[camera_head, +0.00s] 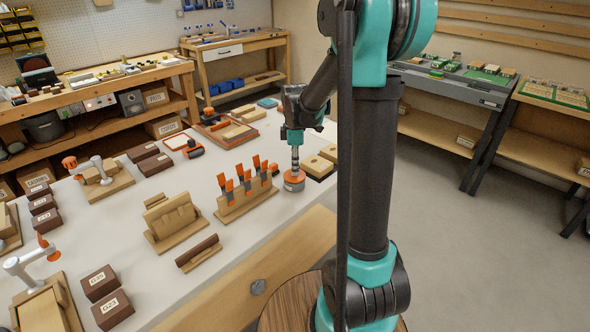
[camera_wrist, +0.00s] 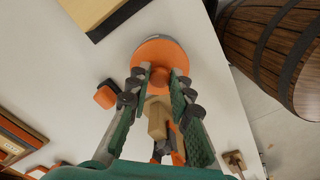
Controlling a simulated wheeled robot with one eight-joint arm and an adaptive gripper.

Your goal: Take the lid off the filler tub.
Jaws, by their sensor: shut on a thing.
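The filler tub (camera_head: 294,187) is a small round grey tub near the bench's right edge, with an orange lid (camera_head: 294,177) over it. The wrist view shows the lid (camera_wrist: 150,53) as an orange disc with a round knob in its middle; a sliver of grey tub rim (camera_wrist: 151,37) shows behind it. My gripper (camera_head: 295,167) points down from above the lid. In the wrist view my gripper's fingers (camera_wrist: 160,75) are shut on the lid's knob, one on each side. I cannot tell whether the lid is seated or slightly raised.
A wooden rack (camera_head: 245,200) of orange-handled tools stands left of the tub. A black-based tan block (camera_head: 320,166) lies just behind it to the right. A banded wooden barrel (camera_wrist: 275,45) stands beside the bench. Bare bench top shows in front of the tub.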

